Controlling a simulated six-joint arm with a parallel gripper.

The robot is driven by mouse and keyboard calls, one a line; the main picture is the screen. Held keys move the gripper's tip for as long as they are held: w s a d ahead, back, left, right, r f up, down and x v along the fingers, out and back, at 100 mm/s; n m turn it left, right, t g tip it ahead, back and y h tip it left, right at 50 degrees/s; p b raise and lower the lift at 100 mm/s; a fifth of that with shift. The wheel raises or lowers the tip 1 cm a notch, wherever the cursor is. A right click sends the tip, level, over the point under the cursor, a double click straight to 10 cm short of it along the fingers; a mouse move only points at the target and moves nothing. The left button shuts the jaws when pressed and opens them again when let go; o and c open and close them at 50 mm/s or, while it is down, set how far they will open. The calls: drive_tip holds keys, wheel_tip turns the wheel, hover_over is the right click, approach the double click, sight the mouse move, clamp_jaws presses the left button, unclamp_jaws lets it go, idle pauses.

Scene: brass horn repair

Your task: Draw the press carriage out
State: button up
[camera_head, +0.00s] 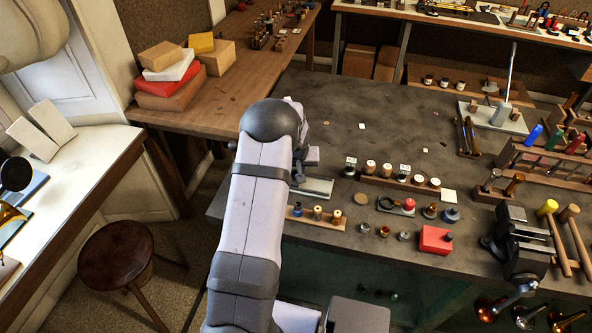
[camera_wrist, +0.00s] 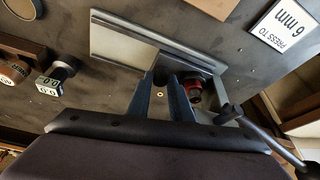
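The press shows in the wrist view as a long grey metal rail (camera_wrist: 190,50) with a pale flat plate (camera_wrist: 118,42) at its left part. I cannot tell which piece is the carriage. A red-ringed dark round part (camera_wrist: 194,92) sits beside the rail, and a lever (camera_wrist: 262,130) slants off to the lower right. The fingertips overlap the near edge of the press; contact is unclear. In the head view a pale plate of the press (camera_head: 314,188) shows beside my arm, which hides the rest.
A "PRESS TO 6 mm" card (camera_wrist: 285,26) lies at the upper right in the wrist view. Labelled knobs, one a black "0.0" piece (camera_wrist: 57,76), stand at left. In the head view a small rack (camera_head: 318,218) is close by; the dark bench (camera_head: 345,95) is mostly bare behind.

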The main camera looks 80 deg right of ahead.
clamp_jaws()
drive_tip(key=shift+s+f+b, duration=0.1)
drive_tip(key=shift+s+b, duration=0.2)
drive_tip(key=shift+b, duration=0.05)
drive_tip(key=s+b, duration=0.6)
drive_tip(key=s, duration=0.2)
drive_tip(key=shift+s, duration=0.3)
drive_tip(key=shift+s+b, duration=0.45)
drive_tip(key=shift+s, duration=0.15)
drive_tip(key=shift+o, duration=1.6)
unclamp_jaws()
drive_tip(key=shift+s, duration=0.15)
drive_tip(key=shift+r, duration=0.2)
